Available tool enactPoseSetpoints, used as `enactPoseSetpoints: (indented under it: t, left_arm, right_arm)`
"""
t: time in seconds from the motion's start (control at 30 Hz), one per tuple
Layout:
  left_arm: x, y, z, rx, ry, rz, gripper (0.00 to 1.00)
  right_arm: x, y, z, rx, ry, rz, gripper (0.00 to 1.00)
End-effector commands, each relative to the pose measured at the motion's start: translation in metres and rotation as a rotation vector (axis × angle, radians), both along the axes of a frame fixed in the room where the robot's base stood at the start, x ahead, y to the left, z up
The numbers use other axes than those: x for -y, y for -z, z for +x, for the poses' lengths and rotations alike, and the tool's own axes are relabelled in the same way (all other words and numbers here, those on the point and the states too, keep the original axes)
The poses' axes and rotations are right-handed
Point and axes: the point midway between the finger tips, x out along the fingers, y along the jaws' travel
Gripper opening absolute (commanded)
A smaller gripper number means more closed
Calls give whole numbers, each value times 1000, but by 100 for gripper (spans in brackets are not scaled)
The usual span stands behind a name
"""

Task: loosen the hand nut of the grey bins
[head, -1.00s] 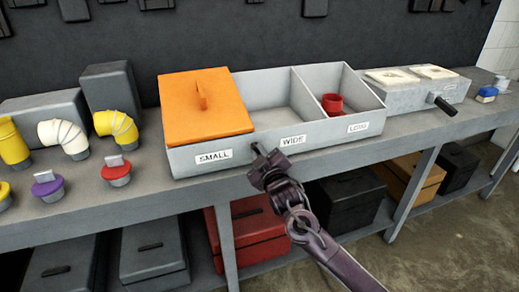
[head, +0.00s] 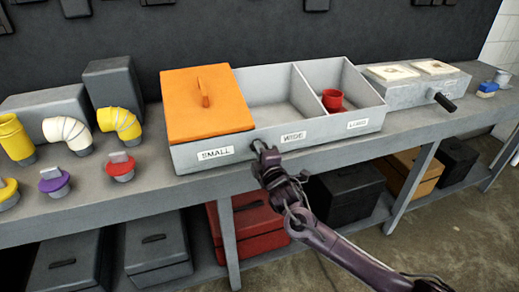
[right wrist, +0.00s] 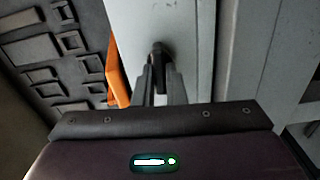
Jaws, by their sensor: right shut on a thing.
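The grey bins (head: 215,170) form a three-compartment tray on the bench, labelled SMALL, WIDE and LONG. An orange lid (head: 205,105) covers the left compartment. The dark hand nut (right wrist: 160,48) is on the front wall, between the SMALL and WIDE labels, and is mostly hidden by my gripper in the head view. My right gripper (head: 262,152) reaches the front wall there. In the right wrist view its fingers (right wrist: 161,75) are shut on the nut. My left gripper is not in view.
A red cup (head: 332,99) stands in the right compartment. A grey box with a dark handle (head: 445,101) is to the right. Yellow and white elbows (head: 66,137) and purple and red capped pieces (head: 120,167) stand left. Boxes (head: 245,228) fill the shelf below.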

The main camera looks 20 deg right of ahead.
Motion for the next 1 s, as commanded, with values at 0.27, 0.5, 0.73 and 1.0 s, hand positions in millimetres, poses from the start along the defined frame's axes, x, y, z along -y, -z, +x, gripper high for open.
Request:
enactPoseSetpoints:
  t: [0.27, 0.5, 0.73, 1.0]
  left_arm:
    - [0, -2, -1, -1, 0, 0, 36]
    - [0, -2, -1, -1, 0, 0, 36]
    - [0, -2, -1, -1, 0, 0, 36]
    - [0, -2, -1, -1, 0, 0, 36]
  right_arm:
    - [0, 0, 0, 2, 0, -72, 0]
    - [0, 1, 0, 3, 0, -84, 0]
    - [0, 1, 0, 3, 0, -83, 0]
    - [0, 1, 0, 3, 0, -82, 33]
